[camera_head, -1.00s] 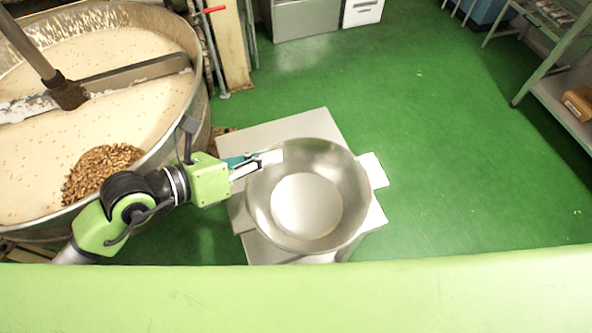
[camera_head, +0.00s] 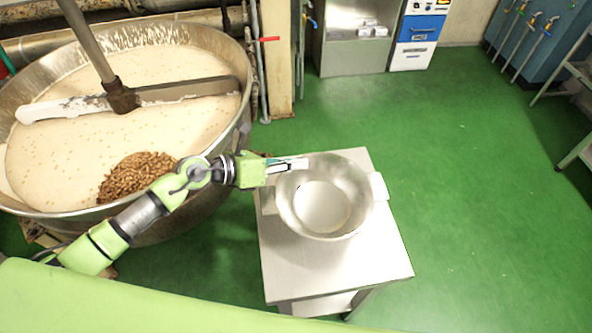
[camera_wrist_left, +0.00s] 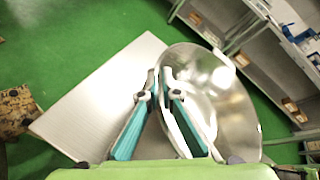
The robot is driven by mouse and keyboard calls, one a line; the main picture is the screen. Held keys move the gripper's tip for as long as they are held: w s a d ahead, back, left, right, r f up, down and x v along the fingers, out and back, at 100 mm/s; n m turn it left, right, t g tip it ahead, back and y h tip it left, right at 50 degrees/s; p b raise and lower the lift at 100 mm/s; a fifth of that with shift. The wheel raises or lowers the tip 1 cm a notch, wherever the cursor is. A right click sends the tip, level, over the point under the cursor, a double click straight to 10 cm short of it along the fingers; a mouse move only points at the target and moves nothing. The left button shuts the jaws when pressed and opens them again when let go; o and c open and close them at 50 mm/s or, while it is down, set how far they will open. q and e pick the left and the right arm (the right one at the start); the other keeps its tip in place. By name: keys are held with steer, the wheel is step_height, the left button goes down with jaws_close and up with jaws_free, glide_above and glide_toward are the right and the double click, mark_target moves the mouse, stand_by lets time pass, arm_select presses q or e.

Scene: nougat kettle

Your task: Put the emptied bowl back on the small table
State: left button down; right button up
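The bowl (camera_head: 322,208) is a wide, shiny metal bowl, upright and empty inside, with flat tabs at its sides. It is over the far part of the small table (camera_head: 330,268), a pale metal table with a lower shelf. I cannot tell whether its base touches the tabletop. My left gripper (camera_head: 304,163) reaches in from the left and is shut on the bowl's far-left rim. In the left wrist view the fingertips (camera_wrist_left: 160,74) meet at the rim of the bowl (camera_wrist_left: 222,98), with the tabletop (camera_wrist_left: 95,105) to the left. My right gripper is not in view.
A large kettle (camera_head: 240,150) with pale nougat, a pile of nuts (camera_head: 135,176) and a stirring arm (camera_head: 185,90) stands at the left, close to the table. Green floor (camera_head: 480,190) is clear to the right. Cabinets (camera_head: 355,48) and shelving (camera_head: 577,80) stand at the back and right.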

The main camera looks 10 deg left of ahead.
arm_select(q)
step_height(320, 180, down, 3)
steer(key=shift+w+f, duration=0.1)
steer(key=shift+w, duration=0.05)
steer(key=c, duration=2.3)
jaws_free()
steer(key=shift+a, duration=0.15)
steer(key=shift+b+v, duration=1.2)
steer(key=shift+v, duration=4.75)
